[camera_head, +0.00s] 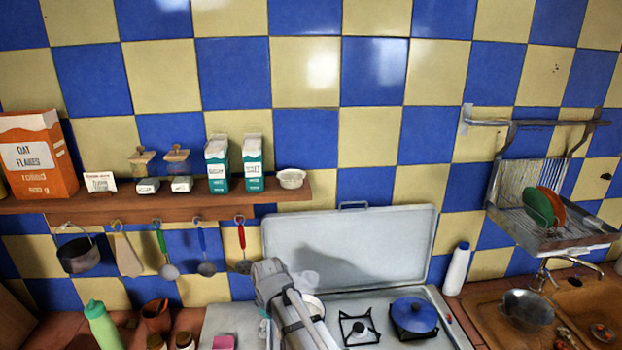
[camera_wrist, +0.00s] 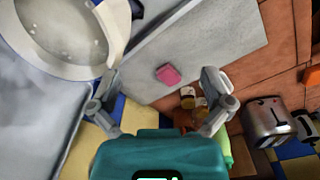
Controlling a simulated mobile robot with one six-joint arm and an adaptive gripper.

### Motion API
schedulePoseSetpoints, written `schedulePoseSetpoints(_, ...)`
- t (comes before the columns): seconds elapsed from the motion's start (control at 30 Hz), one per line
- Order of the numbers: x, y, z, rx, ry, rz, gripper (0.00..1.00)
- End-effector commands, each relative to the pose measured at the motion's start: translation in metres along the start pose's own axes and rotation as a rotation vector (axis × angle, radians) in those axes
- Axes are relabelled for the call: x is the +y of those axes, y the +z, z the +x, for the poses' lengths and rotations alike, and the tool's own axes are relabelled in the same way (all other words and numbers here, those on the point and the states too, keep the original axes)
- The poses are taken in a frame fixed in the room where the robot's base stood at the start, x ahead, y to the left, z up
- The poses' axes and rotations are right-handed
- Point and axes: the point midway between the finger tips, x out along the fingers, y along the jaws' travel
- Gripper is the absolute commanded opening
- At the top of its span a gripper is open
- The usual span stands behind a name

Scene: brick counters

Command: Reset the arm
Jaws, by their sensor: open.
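My gripper (camera_wrist: 160,76) is open in the wrist view, its two grey fingers spread wide with nothing held between them. A pink block (camera_wrist: 168,75) lies on the pale surface beyond the fingers; it also shows at the bottom edge of the head view (camera_head: 223,342). In the head view my grey arm reaches up from the bottom over the stove's left side, partly covering a steaming pot (camera_head: 313,304). The pot, with pale liquid inside, is close by my left finger in the wrist view (camera_wrist: 65,30). I cannot tell whether they touch.
The stove's raised lid (camera_head: 350,245) stands behind my arm. A blue pan (camera_head: 414,315) sits on the right burner. Utensils hang below the wooden shelf (camera_head: 150,200). A green bottle (camera_head: 102,325) stands left, a white bottle (camera_head: 456,268) right. A metal toaster (camera_wrist: 268,122) shows in the wrist view.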

Motion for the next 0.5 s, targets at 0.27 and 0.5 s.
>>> schedulePoseSetpoints(0.27, 0.046, 0.079, -0.001, 0.010, 0.011, 0.310, 1.00)
schedulePoseSetpoints(0.5, 0.075, 0.145, -0.002, 0.018, 0.019, 0.575, 1.00)
